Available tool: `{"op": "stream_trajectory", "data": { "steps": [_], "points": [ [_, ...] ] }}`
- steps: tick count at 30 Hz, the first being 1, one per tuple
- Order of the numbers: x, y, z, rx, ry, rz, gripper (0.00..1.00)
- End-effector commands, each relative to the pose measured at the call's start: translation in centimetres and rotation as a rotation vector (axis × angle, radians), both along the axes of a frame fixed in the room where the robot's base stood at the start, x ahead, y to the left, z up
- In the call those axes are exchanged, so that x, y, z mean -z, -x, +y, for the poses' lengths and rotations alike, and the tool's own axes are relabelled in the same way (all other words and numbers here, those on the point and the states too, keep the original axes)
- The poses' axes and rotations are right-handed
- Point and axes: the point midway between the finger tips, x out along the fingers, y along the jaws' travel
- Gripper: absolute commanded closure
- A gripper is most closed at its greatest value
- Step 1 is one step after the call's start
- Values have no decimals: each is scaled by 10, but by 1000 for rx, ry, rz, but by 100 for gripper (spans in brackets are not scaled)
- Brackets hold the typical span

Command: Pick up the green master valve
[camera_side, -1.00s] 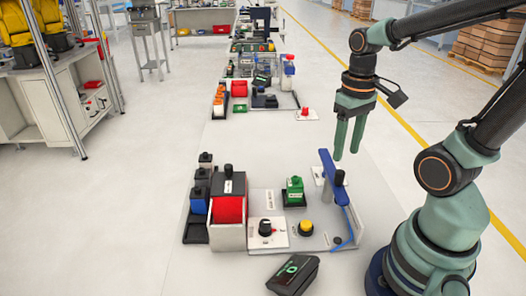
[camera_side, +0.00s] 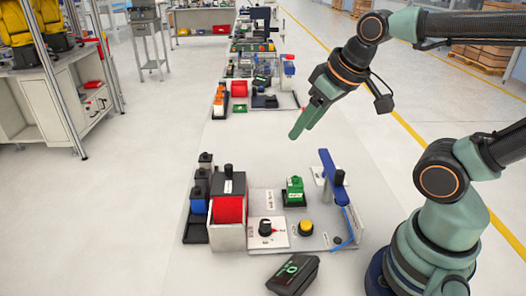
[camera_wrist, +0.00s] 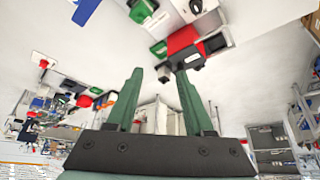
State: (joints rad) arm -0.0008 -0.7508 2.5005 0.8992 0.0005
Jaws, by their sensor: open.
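The green valve (camera_side: 294,187) is a small green block on a black base. In the side view it stands upright on the light panel, between the red box and the blue lever. A green block (camera_wrist: 140,10) near the top edge of the wrist view appears to be the same valve, partly cut off. My gripper (camera_side: 301,131) is open and empty, in the air above and behind the valve, tilted down to the left. Its two green fingers (camera_wrist: 159,78) stand apart in the wrist view with nothing between them.
The red box (camera_side: 229,209) with a black knob stands left of the valve. The blue lever (camera_side: 332,172) rises to its right. A yellow button (camera_side: 305,228) and a black dial (camera_side: 265,228) lie in front. A black display box (camera_side: 293,274) sits at the front edge.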

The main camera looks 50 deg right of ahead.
Motion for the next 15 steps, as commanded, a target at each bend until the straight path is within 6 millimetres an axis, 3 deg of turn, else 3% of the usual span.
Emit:
{"op": "stream_trajectory", "data": {
  "steps": [1,3,15],
  "points": [
    [0,0,0,0,0,0,32],
    [0,0,0,0,0,1,15],
    [3,-3,-2,-31,20,28,15]
  ]
}}
